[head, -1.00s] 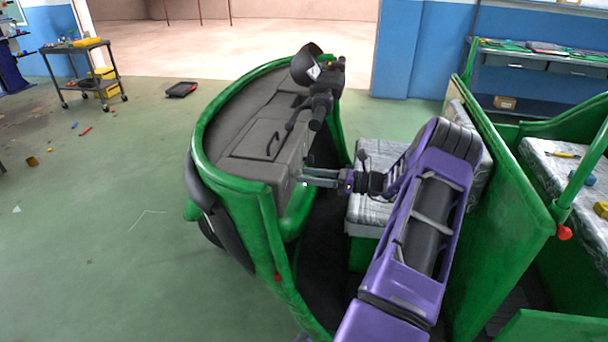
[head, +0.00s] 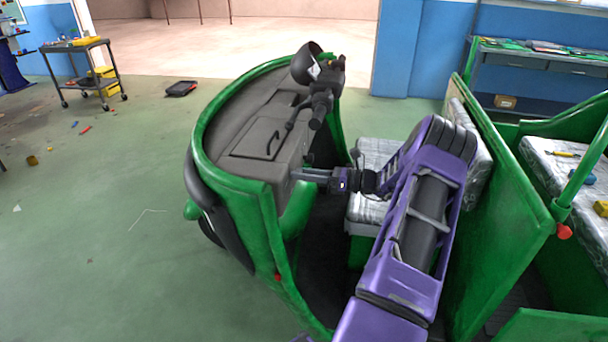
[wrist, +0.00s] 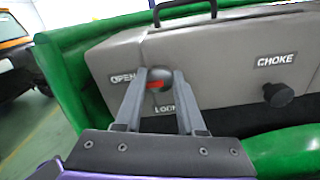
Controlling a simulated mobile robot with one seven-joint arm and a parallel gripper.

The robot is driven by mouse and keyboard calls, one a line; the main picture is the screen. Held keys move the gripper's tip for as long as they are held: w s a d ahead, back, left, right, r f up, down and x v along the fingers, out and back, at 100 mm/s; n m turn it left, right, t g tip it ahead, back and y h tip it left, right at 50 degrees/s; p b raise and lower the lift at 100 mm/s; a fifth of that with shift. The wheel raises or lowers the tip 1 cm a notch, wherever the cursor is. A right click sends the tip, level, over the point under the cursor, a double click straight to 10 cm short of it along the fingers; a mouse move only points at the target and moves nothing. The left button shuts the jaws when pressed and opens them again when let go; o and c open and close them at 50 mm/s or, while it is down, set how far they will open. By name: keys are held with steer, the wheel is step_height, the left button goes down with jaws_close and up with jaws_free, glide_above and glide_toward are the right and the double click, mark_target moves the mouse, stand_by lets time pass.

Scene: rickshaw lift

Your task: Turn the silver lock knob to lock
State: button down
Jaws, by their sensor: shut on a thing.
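Which label the knob points to I cannot tell surely. In the head view my gripper (head: 297,173) reaches left to the dashboard face, and the knob is hidden there.
A black choke knob (wrist: 278,95) sits right of the lock knob under the CHOKE label. The glovebox handle (head: 273,145) is on top of the grey dashboard (head: 250,150). The handlebar (head: 322,105) rises behind my gripper. The rickshaw's green rim (head: 262,225) curves in front.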

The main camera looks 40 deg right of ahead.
steer(key=shift+n+b, duration=0.3)
steer(key=n+b, duration=0.9)
steer(key=n, duration=0.8)
steer(key=shift+s+b, duration=0.1)
steer(key=shift+b, duration=0.3)
stand_by(0.4)
steer(key=c, duration=0.5)
jaws_free()
steer(key=p+v, duration=0.1)
steer(key=v, duration=1.6)
steer(key=shift+d, duration=0.2)
